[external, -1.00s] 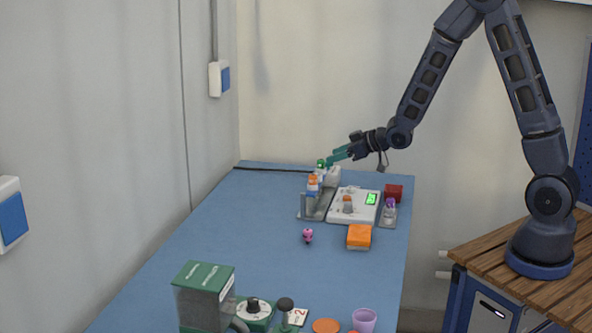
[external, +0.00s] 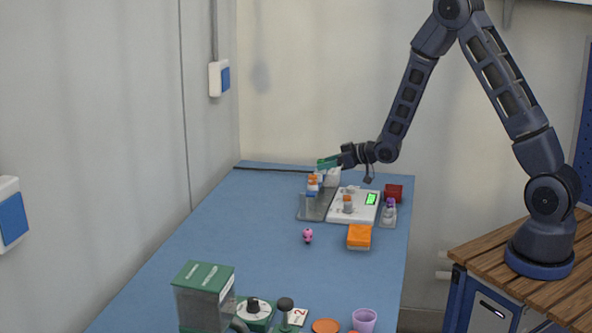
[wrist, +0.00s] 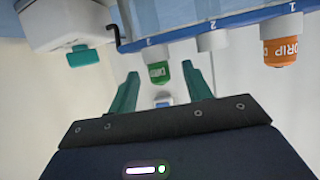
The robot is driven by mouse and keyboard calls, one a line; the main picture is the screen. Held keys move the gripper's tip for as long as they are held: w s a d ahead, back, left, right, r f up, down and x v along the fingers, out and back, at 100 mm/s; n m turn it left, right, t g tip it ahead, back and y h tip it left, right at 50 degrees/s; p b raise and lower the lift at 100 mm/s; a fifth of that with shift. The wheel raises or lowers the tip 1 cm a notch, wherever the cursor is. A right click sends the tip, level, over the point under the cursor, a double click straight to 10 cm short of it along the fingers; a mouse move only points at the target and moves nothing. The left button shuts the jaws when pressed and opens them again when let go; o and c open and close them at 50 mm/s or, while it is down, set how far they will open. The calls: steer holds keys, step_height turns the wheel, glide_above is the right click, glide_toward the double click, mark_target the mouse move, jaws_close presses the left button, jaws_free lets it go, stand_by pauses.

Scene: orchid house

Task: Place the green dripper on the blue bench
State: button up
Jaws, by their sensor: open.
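The green dripper (wrist: 158,72) shows in the wrist view, a green cap on a pale body at the numbered blue-edged rack (wrist: 200,30). My gripper (wrist: 166,82) is open, and the dripper appears between its two teal fingers; I cannot tell if either touches it. In the external view my gripper (external: 326,163) is over the rack area at the far end of the blue bench (external: 250,225). The dripper cannot be told apart from the fingers there. An orange dripper (wrist: 282,50) hangs from another rack slot in the wrist view.
A white device with a green display (external: 352,206), an orange block (external: 359,237), a red box (external: 393,192) and a small pink figure (external: 307,236) are nearby. A green-topped machine (external: 204,295) and purple cup (external: 364,320) stand in front. The bench's middle left is clear.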

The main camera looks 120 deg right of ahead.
steer(key=shift+r+x, duration=0.15)
steer(key=shift+x, duration=1)
steer(key=shift+r+x, duration=0.1)
steer(key=shift+x, duration=1.05)
steer(key=shift+d, duration=0.1)
jaws_close()
step_height(320, 180, up, 20)
